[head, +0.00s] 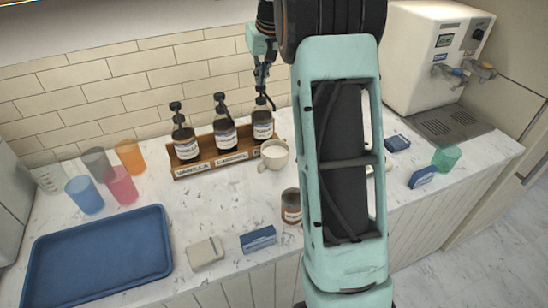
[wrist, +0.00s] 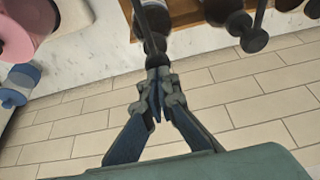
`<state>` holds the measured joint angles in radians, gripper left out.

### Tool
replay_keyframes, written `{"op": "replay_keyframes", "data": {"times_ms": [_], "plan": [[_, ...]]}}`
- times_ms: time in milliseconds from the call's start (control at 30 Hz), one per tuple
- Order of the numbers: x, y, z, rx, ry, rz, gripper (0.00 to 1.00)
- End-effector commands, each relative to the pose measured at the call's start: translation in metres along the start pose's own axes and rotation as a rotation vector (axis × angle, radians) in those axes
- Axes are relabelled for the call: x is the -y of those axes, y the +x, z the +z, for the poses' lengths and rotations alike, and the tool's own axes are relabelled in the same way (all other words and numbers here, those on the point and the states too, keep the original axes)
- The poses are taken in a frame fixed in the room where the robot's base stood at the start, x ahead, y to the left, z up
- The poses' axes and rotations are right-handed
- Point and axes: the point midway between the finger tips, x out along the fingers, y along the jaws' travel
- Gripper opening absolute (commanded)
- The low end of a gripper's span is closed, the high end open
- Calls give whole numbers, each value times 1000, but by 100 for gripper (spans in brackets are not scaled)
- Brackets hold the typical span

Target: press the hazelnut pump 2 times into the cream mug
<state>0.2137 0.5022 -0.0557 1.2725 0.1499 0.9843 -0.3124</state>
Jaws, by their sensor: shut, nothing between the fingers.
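The hazelnut bottle (head: 262,126) stands at the right end of the wooden rack, whose label there is mostly covered by the mug. Its dark pump (head: 262,102) is directly under my gripper (head: 262,88). The cream mug (head: 274,154) stands upright on the counter in front of that bottle. In the wrist view, my gripper (wrist: 157,76) is shut and empty, its fingertips at or just above a dark pump top; I cannot tell whether they touch. The mug's inside looks pale, and the pump spout is hard to make out.
The caramel bottle (head: 225,136) and vanilla bottle (head: 185,143) stand left in the rack (head: 207,170). Coloured cups (head: 122,186) and a blue tray (head: 100,258) are further left. A brown jar (head: 291,207) stands in front. The tiled wall (head: 120,80) is close behind.

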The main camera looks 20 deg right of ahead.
Motion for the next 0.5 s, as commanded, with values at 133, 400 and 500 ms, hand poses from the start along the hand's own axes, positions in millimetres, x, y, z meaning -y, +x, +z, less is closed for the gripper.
{"op": "replay_keyframes", "data": {"times_ms": [133,400,500], "plan": [[0,6,3,0,0,0,0],[0,16,7,1,0,0,0],[0,19,8,2,0,0,0]]}}
